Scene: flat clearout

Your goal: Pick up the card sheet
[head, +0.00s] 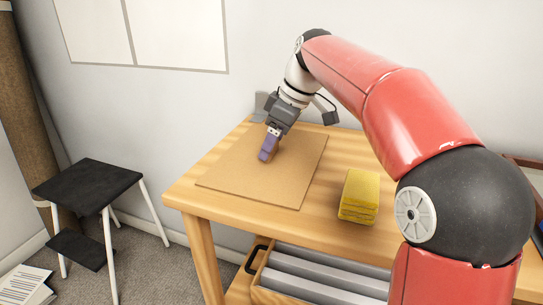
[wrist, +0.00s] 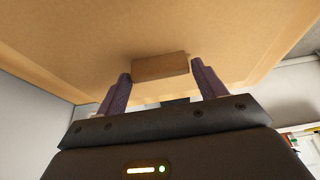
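The card sheet (head: 290,174) is a flat, tan, near-square sheet lying on the wooden table. In the wrist view the sheet (wrist: 70,50) fills the upper part. A darker brown tab or block (wrist: 160,66) shows against it. My gripper (head: 268,154) points down at the far left part of the sheet, its purple fingers at or just above it. In the wrist view my gripper (wrist: 161,70) has its fingertips apart, one at each end of the brown piece. I cannot tell whether they press on it. The sheet's far edge is partly hidden by my gripper.
A yellow stack (head: 359,195) stands on the table (head: 185,193) right of the sheet. A black stool (head: 88,186) stands left. A wall is close behind the table. My red arm hides the table's right part.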

